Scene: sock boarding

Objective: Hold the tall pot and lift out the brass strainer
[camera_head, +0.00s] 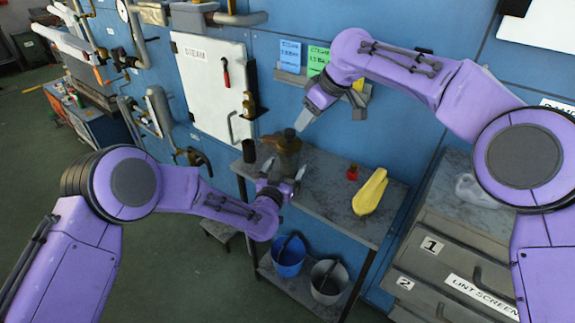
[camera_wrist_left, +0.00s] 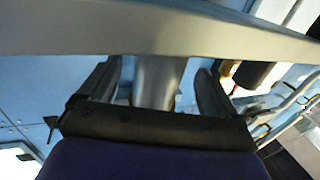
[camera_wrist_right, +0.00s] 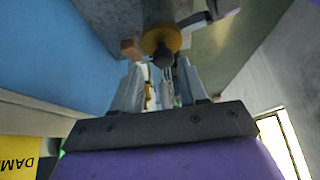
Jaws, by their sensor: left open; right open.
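The tall pot (camera_head: 288,160) stands on the grey shelf top, and a brass piece with a dark knob (camera_head: 288,141), seemingly the strainer, is at its top. My left gripper (camera_head: 284,174) is open, low in front of the pot. In the left wrist view a grey metal cylinder (camera_wrist_left: 157,82), likely the pot, shows between its fingers; contact cannot be told. My right gripper (camera_head: 332,112) is open and empty, above and to the right of the pot. In the right wrist view the brass disc with its dark knob (camera_wrist_right: 162,42) lies just beyond the fingertips.
A black can (camera_head: 249,151) stands left of the pot. A small red object (camera_head: 352,173) and a yellow object (camera_head: 370,192) are to its right on the shelf top (camera_head: 325,186). Blue (camera_head: 289,258) and grey (camera_head: 328,284) buckets sit below. A blue panel wall rises behind.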

